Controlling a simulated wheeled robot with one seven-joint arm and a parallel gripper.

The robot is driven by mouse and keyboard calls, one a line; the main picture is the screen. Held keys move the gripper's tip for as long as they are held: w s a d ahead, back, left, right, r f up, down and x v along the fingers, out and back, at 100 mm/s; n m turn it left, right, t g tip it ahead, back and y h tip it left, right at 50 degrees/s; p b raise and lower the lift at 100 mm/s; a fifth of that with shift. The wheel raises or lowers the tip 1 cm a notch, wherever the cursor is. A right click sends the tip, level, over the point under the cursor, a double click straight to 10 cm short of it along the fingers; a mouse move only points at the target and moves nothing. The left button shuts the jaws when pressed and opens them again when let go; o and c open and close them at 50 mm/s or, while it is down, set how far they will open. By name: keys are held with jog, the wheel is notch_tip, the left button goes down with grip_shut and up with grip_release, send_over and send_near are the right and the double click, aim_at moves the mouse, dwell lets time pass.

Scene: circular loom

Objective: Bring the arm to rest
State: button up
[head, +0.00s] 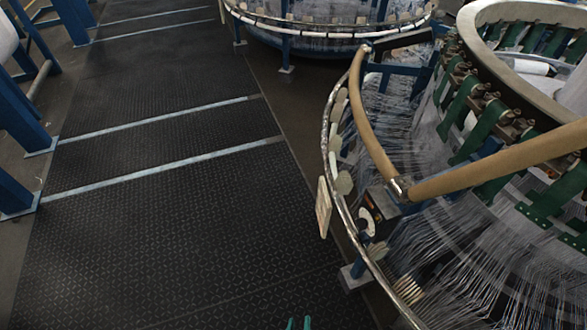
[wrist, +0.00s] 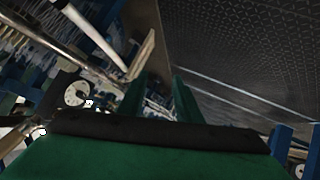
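My gripper (wrist: 160,88) shows in the wrist view as two green fingers with a gap between them, and nothing is seen held there. In the head view only the green tips of my gripper (head: 299,323) show at the bottom edge, over the dark floor and left of the circular loom. The rest of my arm is out of the head view. The circular loom (head: 338,150) fills the right side, with a metal rail, a tan ring, green brackets and many white threads. Its pale flat panel (head: 323,207) sticks out at the rail.
A second loom (head: 320,30) stands at the top. Blue frames (head: 22,120) line the left edge. The dark patterned floor (head: 160,225) between them is clear, crossed by pale strips. A white dial (wrist: 77,93) on the loom shows left of my fingers in the wrist view.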

jog(key=s+a+r+m+t, duration=0.1)
jog(key=s+r, duration=0.3)
jog(key=r, duration=0.6)
jog(key=s+r+m+t+y, duration=0.1)
jog(key=s+r+t, duration=0.2)
jog(key=r, duration=0.7)
jog(key=shift+s+a+m+y, duration=0.3)
jog(key=shift+s+a+m, duration=0.1)
jog(key=shift+s, duration=0.25)
